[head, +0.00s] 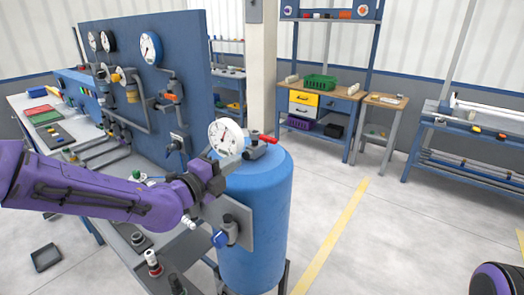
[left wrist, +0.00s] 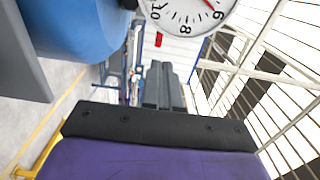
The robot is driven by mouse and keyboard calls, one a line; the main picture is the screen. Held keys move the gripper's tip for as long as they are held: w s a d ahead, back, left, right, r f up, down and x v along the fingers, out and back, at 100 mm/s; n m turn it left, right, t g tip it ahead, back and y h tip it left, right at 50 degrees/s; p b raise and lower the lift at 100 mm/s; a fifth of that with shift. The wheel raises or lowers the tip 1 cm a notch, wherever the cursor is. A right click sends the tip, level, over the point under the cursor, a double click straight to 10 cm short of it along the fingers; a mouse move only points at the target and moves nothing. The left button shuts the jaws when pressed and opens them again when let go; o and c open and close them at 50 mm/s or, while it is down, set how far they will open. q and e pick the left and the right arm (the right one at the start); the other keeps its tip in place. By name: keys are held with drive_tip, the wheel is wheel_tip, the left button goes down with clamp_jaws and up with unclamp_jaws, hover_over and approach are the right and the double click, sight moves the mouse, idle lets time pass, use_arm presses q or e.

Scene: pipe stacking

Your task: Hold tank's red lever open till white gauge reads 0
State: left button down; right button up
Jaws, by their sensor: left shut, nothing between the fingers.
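The blue tank (head: 257,215) stands upright in the middle of the head view. The white gauge (head: 226,136) sits on its top, dial towards me. The red lever (head: 268,138) is on the fitting just right of the gauge. In the left wrist view, the gauge (left wrist: 185,14) is cut off by the top edge, with part of a red needle near the 6. The tank (left wrist: 80,25) fills the upper left there. My left gripper (left wrist: 163,85) is shut and empty. In the head view it is near the tank's upper left, below the gauge, apart from the lever. My right gripper is not in view.
A blue panel (head: 150,90) with gauges and pipes stands left of the tank. A workbench (head: 325,92) with a green basket (head: 320,82) and drawers is behind. A rack (head: 470,130) with pipes stands at the right. The floor (head: 400,215) right of the tank is clear.

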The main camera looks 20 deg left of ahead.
use_arm(q)
drive_tip(key=b, duration=0.7)
approach(268, 141)
drive_tip(key=shift+w+d+f, duration=0.15)
drive_tip(key=shift+w+f, duration=0.05)
drive_tip(key=shift+w, duration=0.1)
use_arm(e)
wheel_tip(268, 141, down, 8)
use_arm(q)
drive_tip(key=p, duration=0.1)
drive_tip(key=w+r+p, duration=0.1)
drive_tip(key=shift+w+d+p, duration=0.3)
drive_tip(key=shift+w+d, duration=0.05)
drive_tip(key=p+x, duration=0.1)
drive_tip(key=x, duration=0.2)
drive_tip(key=shift+w, duration=0.1)
drive_tip(key=shift+w+d+f+p, duration=0.1)
drive_tip(key=shift+w+d+p, duration=0.1)
drive_tip(key=shift+w+p, duration=0.25)
drive_tip(key=shift+w, duration=0.1)
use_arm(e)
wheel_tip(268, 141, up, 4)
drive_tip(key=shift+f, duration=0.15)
use_arm(q)
drive_tip(key=shift+w+d+f, duration=0.1)
drive_tip(key=shift+w, duration=0.05)
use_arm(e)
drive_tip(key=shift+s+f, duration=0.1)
